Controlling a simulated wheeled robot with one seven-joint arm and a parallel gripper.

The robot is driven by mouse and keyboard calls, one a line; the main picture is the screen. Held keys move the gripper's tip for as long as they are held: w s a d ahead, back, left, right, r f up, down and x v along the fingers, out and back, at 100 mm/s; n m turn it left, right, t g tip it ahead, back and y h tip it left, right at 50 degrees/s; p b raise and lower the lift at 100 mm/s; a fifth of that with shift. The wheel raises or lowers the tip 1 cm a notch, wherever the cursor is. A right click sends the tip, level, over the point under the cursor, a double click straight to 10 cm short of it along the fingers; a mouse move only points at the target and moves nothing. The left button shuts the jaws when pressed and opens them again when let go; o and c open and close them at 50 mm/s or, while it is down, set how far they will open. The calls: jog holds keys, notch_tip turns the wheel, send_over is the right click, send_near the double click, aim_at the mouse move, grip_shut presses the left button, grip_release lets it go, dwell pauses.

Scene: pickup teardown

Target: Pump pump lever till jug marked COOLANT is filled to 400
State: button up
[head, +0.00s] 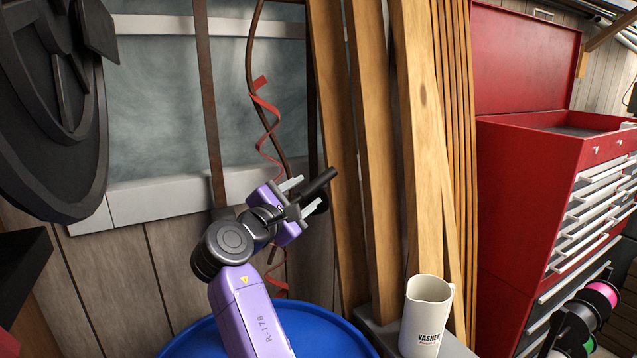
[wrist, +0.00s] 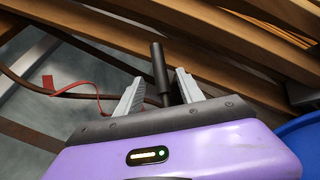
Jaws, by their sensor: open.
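The pump lever (head: 318,183) is a black rod with a dark grip, standing tilted above the blue drum. My gripper (head: 308,193) is open at the lever. In the wrist view, the lever (wrist: 158,62) rises between the two grey fingers of my gripper (wrist: 159,78), with gaps visible on both sides; I cannot tell how deep it sits between them. The rest of the pump is hidden behind my gripper and arm. A white jug (head: 425,308) stands at the lower right, its visible label reading WASHER. No jug marked COOLANT and no fill level are visible.
The blue drum (head: 330,330) is below my arm. Tall wooden planks (head: 372,150) lean behind and right of the lever. A red ribbon (head: 266,118) and a brown cord hang behind it. A red tool chest (head: 530,190) stands at the right.

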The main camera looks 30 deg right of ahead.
aim_at(314, 187)
jog(key=p+x, duration=0.1)
jog(key=x, duration=0.6)
jog(key=shift+w+d, duration=0.15)
jog(key=shift+d, duration=0.1)
jog(key=shift+c, duration=0.3)
grip_shut()
dwell(0.9)
